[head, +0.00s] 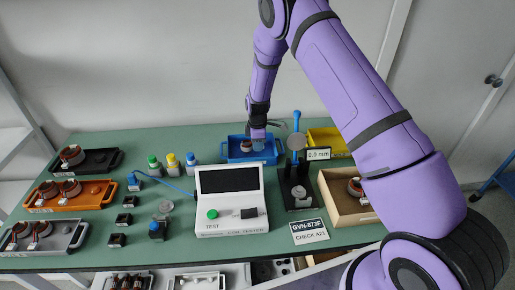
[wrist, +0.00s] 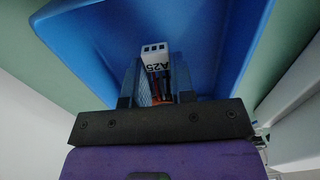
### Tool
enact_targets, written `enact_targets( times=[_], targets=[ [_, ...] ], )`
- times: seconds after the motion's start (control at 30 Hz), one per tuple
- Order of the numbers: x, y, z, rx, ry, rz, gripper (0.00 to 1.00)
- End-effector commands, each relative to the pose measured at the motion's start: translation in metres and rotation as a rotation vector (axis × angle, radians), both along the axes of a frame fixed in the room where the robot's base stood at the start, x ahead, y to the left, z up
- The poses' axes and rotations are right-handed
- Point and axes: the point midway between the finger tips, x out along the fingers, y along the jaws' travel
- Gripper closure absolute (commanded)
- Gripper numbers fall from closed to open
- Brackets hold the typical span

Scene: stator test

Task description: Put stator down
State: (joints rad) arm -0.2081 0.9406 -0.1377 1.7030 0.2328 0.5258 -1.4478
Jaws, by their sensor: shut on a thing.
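My gripper (head: 258,138) is shut on a stator, low over the blue bin (head: 236,156) at the back of the table. In the wrist view the stator's white connector block (wrist: 155,57), marked A25, and some copper-red windings show between the fingers of my gripper (wrist: 158,84). The blue bin (wrist: 85,28) surrounds them there. In the head view only a small part of the stator (head: 246,146) shows beside the fingers. I cannot tell whether it touches the bin floor.
A white tester (head: 231,200) stands in front of the bin. A dark gauge stand (head: 297,170) is to its right, with a yellow bin (head: 328,138) behind. Colored-cap bottles (head: 172,161) stand to the left. A wooden box (head: 340,207) holding a stator is at right.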

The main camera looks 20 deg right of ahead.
Motion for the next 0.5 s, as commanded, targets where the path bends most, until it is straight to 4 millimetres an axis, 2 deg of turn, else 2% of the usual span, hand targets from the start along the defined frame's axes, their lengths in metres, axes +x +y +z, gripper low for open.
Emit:
enact_targets(
  times=[0.03, 0.13, 0.47, 0.5],
  targets=[
    [-0.001, 0.000, -0.009, 0.000, 0.003, 0.000, 1.00],
    [-0.001, 0.000, -0.019, -0.002, 0.002, 0.000, 1.00],
    [0.000, 0.000, -0.021, -0.001, 0.001, 0.000, 1.00],
    [0.000, 0.000, -0.022, -0.001, 0.001, 0.000, 0.75]
  ],
)
